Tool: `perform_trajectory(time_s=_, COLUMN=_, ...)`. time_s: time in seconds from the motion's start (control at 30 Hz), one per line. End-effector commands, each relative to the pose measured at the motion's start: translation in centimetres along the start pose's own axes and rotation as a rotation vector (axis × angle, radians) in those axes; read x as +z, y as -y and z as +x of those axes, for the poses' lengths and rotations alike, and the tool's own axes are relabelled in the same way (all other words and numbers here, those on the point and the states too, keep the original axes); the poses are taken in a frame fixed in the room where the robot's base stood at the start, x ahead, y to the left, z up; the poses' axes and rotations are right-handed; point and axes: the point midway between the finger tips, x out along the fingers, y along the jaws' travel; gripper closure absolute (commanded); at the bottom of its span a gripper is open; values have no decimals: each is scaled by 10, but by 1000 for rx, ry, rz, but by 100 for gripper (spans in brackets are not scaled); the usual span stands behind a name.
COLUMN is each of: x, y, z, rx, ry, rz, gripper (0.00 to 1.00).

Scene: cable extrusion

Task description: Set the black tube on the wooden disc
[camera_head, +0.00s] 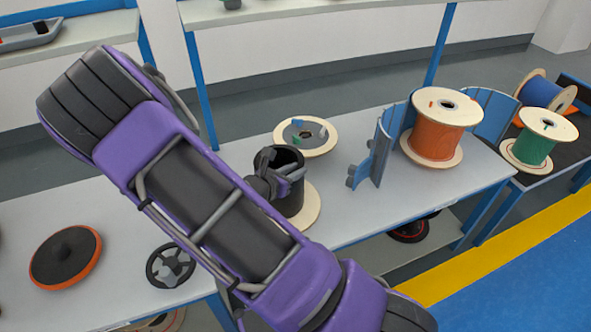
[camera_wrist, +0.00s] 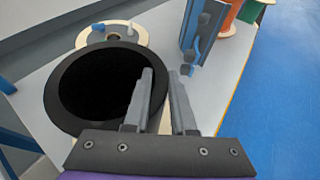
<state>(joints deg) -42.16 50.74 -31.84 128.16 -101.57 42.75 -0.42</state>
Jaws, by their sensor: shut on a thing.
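The black tube (camera_head: 291,192) is upright, its open top facing up, over a pale wooden disc (camera_head: 311,207) on the grey bench. The disc shows at the tube's right and lower side; I cannot tell whether the tube's base touches it. My gripper (camera_head: 287,181) is shut on the tube's wall at the near right. In the wrist view the tube's rim (camera_wrist: 53,104) fills the left side. My gripper's fingers (camera_wrist: 164,88) straddle the rim there, one at the inner side and one outside. The tube's base is hidden in the wrist view.
Another wooden disc (camera_head: 318,149) with a grey centre and small coloured pieces lies behind the tube. A blue-grey curved panel (camera_head: 382,150) and an orange cable spool (camera_head: 437,139) stand to the right. A black handwheel (camera_head: 170,266) and an orange-rimmed disc (camera_head: 66,258) lie left.

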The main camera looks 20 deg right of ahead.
Motion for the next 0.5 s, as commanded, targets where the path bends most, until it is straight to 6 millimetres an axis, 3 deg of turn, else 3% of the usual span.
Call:
perform_trajectory(time_s=0.07, x=-2, y=0, z=1, rx=0, ry=1, rz=1, gripper=100)
perform_trajectory(time_s=0.1, x=-1, y=0, z=1, rx=0, ry=1, rz=1, gripper=69)
perform_trajectory(time_s=0.13, x=-1, y=0, z=0, rx=0, ry=1, rz=1, gripper=64)
perform_trajectory(time_s=0.5, x=0, y=0, z=-4, rx=1, ry=-1, rz=-1, gripper=64)
